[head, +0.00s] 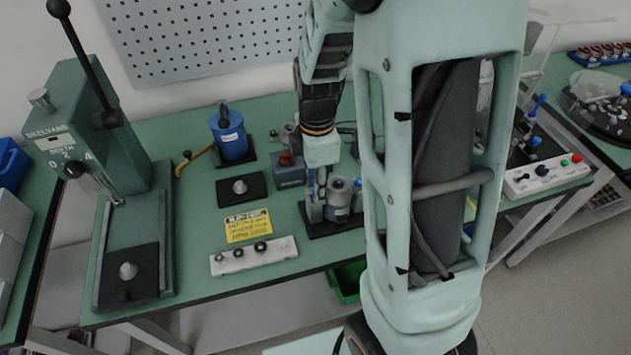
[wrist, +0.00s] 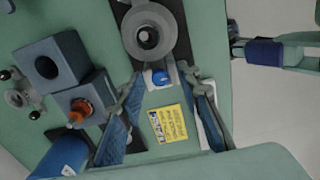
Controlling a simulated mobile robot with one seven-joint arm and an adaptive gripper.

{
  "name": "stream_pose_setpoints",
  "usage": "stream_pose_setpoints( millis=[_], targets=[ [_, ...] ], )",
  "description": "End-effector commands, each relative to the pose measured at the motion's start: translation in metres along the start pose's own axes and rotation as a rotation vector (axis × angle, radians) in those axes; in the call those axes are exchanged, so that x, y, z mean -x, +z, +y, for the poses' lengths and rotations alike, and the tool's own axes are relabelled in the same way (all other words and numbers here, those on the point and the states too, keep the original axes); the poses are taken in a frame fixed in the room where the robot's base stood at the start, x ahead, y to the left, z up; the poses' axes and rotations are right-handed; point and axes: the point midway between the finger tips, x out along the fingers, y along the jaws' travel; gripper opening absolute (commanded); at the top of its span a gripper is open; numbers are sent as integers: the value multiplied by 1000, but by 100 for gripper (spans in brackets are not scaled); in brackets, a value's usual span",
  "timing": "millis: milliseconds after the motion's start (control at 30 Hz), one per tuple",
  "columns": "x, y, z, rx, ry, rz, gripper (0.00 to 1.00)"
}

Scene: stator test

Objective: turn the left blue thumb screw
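A small round blue thumb screw (wrist: 160,77) shows in the wrist view, beside a grey cylindrical part (wrist: 149,33) on a dark base. My gripper (wrist: 162,82) is open, with one finger on each side of the screw. I cannot tell whether the fingertips touch it. In the head view my gripper (head: 316,187) points down at the left side of the grey part (head: 338,196), and its fingers hide the screw there. A small blue spot (head: 357,183) shows on the right side of the grey part; it may be another thumb screw.
A blue cylinder (head: 230,135), a yellow label (head: 248,226) and a white strip with dark knobs (head: 254,256) lie to the left on the green bench. A lever press (head: 120,180) stands at far left. A white button box (head: 546,174) is at right. My arm covers the middle.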

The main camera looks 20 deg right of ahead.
Motion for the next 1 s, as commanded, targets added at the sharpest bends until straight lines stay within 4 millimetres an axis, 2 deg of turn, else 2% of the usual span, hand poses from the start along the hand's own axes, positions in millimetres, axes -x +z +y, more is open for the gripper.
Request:
stream_pose_setpoints(
  millis=[167, 433, 1000],
  targets=[
    [0, 0, 0, 0, 0, 0, 30],
    [0, 0, 0, 0, 0, 0, 1],
    [1, 0, 0, -51, 0, 0, 0]
  ],
)
